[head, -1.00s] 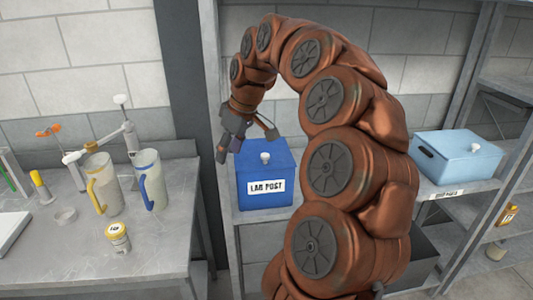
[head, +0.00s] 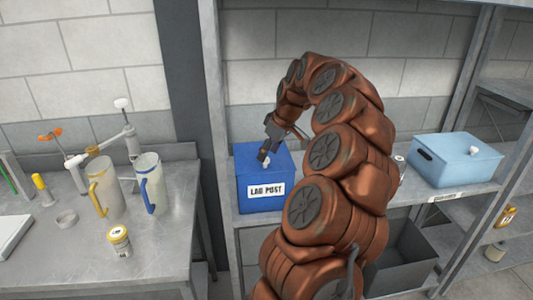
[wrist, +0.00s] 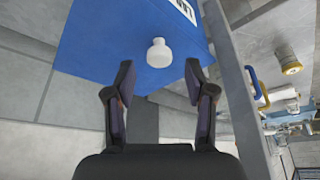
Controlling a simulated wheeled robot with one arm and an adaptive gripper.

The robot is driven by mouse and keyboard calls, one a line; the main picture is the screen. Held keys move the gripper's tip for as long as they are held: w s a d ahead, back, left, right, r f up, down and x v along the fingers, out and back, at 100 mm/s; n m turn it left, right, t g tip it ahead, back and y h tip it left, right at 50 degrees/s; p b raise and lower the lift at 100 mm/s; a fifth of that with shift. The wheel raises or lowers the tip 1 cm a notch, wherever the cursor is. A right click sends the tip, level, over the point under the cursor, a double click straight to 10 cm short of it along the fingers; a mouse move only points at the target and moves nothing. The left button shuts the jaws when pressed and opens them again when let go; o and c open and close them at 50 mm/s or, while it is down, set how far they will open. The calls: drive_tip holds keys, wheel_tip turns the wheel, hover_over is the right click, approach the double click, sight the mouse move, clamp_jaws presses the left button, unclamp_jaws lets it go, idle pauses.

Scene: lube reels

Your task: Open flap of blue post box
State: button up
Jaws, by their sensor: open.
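The blue post box (head: 265,192) stands on the shelf, with a white "LAB POST" label on its front. A white knob (wrist: 159,53) sits on its blue top flap (wrist: 135,40), which looks closed. My gripper (head: 264,158) is at the knob, above the box's top. In the wrist view my gripper (wrist: 158,80) is open, its two fingers apart on either side of the knob's line. The knob lies just beyond the fingertips, and I see no contact. In the head view the fingers partly cover the knob.
A light blue box (head: 457,160) with a white knob stands farther right on the shelf (head: 300,205). A dark open bin (head: 400,260) is below. A grey post (head: 210,120) rises left of the post box. The left bench (head: 150,230) holds jugs and a yellow-lidded jar.

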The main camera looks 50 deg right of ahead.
drive_tip(key=shift+p+x, duration=0.3)
drive_tip(key=shift+x, duration=0.95)
clamp_jaws()
